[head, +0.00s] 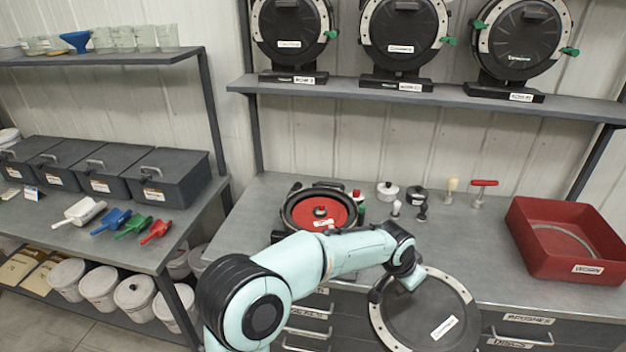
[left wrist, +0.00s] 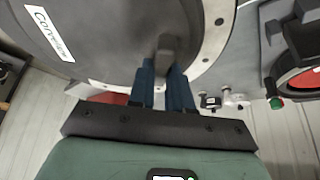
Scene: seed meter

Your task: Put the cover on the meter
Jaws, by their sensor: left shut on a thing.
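The cover is a large dark round disc with a pale, holed rim and a white label. It hangs low at the right of centre in the head view (head: 415,318) and fills the top of the left wrist view (left wrist: 110,45). My left gripper (left wrist: 164,75) is shut on the cover's dark handle; in the head view the hand (head: 408,282) hides that handle. The open meter, a black round housing with a red disc inside (head: 338,214), sits on the bench, left of and behind the cover and apart from it. Its edge shows at the right of the wrist view (left wrist: 284,85). My right gripper is not in view.
A red bin (head: 555,262) stands on the bench (head: 475,240) at the right. Small knobs, brushes and a red T-handle tool (head: 483,190) stand behind the cover. Several covered meters fill the upper shelf (head: 430,92). Bare bench lies between the cover and the bin.

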